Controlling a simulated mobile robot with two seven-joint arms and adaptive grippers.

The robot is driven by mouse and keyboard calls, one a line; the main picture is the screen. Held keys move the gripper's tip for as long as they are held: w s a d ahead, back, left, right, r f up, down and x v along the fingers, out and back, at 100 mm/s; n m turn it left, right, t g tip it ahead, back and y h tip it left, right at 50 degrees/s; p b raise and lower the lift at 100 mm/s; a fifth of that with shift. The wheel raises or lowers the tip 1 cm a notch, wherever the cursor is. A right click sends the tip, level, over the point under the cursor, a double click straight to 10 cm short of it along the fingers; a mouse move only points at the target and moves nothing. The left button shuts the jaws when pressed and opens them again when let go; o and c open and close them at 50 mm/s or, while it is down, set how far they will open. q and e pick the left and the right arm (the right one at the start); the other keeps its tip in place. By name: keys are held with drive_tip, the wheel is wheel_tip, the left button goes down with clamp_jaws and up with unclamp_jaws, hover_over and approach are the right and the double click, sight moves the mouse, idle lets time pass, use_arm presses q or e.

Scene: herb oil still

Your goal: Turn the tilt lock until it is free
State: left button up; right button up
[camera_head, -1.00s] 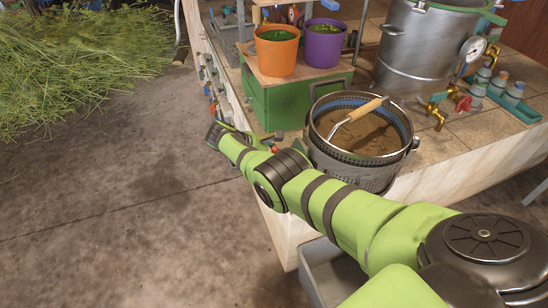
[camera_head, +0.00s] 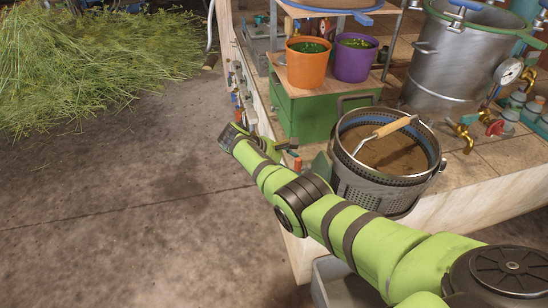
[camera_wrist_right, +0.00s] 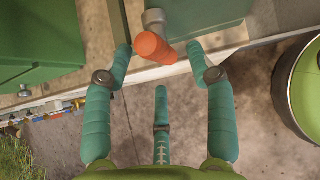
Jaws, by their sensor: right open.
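The tilt lock looks like a small lever with an orange-red grip (camera_head: 297,163) beside the perforated metal basket (camera_head: 372,196). In the right wrist view the orange-red grip (camera_wrist_right: 155,48) sticks out from a grey pivot. My right gripper (camera_wrist_right: 159,62) has its teal fingers spread, with the grip between the tips of the two upper fingers. I see no clear contact. In the head view my right arm reaches across in front of the basket, and its fingers are mostly hidden near the grip. My left gripper is not in view.
The basket holds brown matter under a wooden-handled bail (camera_head: 391,127). Behind it stand a green box (camera_head: 310,117), an orange bucket (camera_head: 306,66) and a purple bucket (camera_head: 354,62). A metal still (camera_head: 450,62) stands at the back right. Bare floor lies left; cut herbs (camera_head: 95,65) heap beyond.

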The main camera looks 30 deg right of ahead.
drive_tip(key=v, duration=0.8)
